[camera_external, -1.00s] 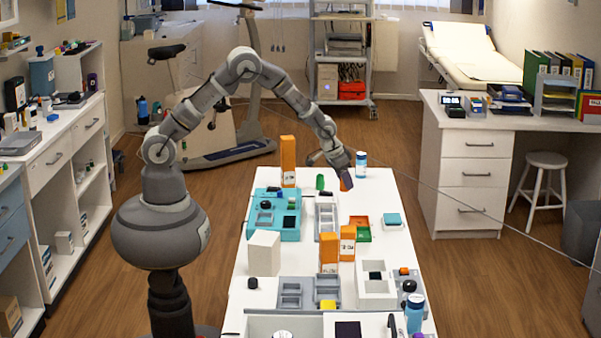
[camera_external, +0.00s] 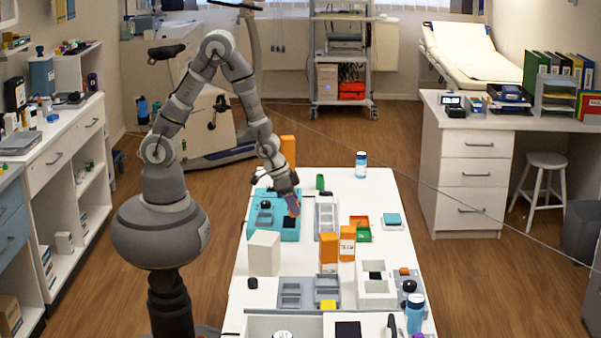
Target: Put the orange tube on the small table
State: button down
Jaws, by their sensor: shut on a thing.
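My gripper (camera_external: 290,197) is above the teal tray-like block (camera_external: 260,234) on the long white table, near its right part. Which surface is the small table is not clear; the long white table (camera_external: 345,183) stands in the middle of the room.
A tall orange box (camera_external: 288,148) stands behind my gripper. Two orange boxes (camera_external: 328,254) stand nearer the camera. A white block (camera_external: 264,253) is in front of the teal block. A grey tray (camera_external: 318,222) lies to the right. The white table's far right is mostly clear.

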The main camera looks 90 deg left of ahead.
notch_tip(320, 180, up, 11)
jog(key=s+d+f+m+p, duration=0.1)
jog(key=s+d+m+p, duration=0.2)
jog(key=d, duration=1.6)
jog(key=s+d+m+h+p, duration=0.2)
jog(key=s+d+p, duration=0.1)
jog(key=s+d, duration=1.05)
notch_tip(320, 180, down, 4)
jog(key=w+d+f, duration=0.1)
jog(key=d, duration=0.1)
jog(key=w+d+b, duration=0.1)
jog(key=w+d, duration=0.2)
jog(key=d, duration=0.1)
jog(key=w+d+b, duration=0.1)
jog(key=w+d, duration=0.3)
jog(key=w+d+f+b, duration=0.1)
jog(key=w+d, duration=0.2)
jog(key=shift+w+d+b, duration=0.2)
jog(key=shift+d+b, duration=0.15)
jog(key=shift+d, duration=0.05)
jog(key=shift+f+b, duration=0.7)
jog(key=shift+f, duration=1)
